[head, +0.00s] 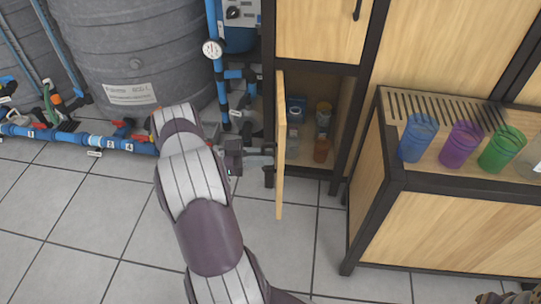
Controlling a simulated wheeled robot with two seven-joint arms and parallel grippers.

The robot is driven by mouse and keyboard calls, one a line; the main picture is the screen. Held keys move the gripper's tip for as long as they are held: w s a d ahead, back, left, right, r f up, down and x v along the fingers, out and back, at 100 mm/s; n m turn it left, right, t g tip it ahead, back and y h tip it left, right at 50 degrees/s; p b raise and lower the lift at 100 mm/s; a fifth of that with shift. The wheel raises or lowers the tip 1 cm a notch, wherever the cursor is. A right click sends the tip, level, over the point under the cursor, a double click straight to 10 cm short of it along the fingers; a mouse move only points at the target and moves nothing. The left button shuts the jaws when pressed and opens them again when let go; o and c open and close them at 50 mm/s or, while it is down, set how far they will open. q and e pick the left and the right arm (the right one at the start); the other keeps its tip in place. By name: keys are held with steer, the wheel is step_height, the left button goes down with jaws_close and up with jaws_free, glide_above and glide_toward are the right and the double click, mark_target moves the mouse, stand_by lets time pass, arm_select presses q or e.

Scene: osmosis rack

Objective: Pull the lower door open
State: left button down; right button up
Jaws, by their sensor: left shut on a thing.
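The lower door (280,155) of the wooden cabinet stands open, swung outward, and I see it nearly edge-on. My left gripper (262,156) is at the door's outer face, on its left side, shut on the door's handle. The handle itself is mostly hidden by the fingers. Inside the open compartment (341,128) stand a brown bottle (321,150), a jar (323,112) and a blue-topped item (296,106).
A large grey tank (135,60) and blue pipes (70,138) stand left of the door. A black-framed wooden counter (440,225) with several coloured cups, including a blue cup (418,137), stands right. The tiled floor (310,240) before the cabinet is clear.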

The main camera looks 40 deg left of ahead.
arm_select(q)
steer(key=shift+s+a, duration=0.2)
steer(key=shift+a, duration=0.1)
steer(key=c, duration=1.3)
jaws_free()
steer(key=p+v, duration=0.3)
steer(key=v, duration=0.9)
steer(key=shift+s+a, duration=0.25)
steer(key=shift+s, duration=0.05)
